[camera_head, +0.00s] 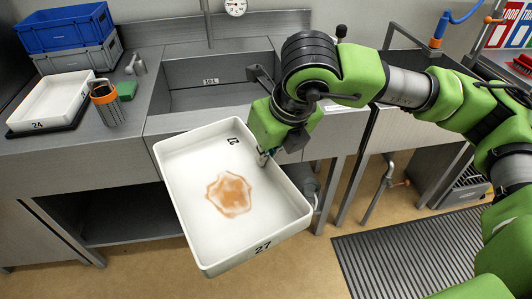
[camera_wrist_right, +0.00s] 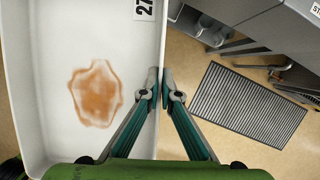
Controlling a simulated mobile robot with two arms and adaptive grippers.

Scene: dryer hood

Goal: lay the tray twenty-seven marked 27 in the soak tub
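Tray twenty-seven (camera_head: 180,164) is white and shallow, with an orange-brown stain on its floor and 27 on its walls. It hangs tilted in front of the steel counter, above the floor. My right gripper (camera_head: 264,157) is shut on the tray's right rim; in the right wrist view the fingers (camera_wrist_right: 160,88) stand on either side of the wall of the tray (camera_wrist_right: 50,50). An open steel basin (camera_head: 205,101) with a "10 L" mark lies in the counter behind the tray; I cannot read any name on it. My left gripper is not in view.
At the left of the counter are a white tray marked 24 (camera_head: 50,103), an orange-banded cup (camera_head: 108,104), a green sponge (camera_head: 126,90) and stacked blue and grey crates (camera_head: 65,29). A ribbed mat (camera_head: 415,255) lies on the floor at right.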

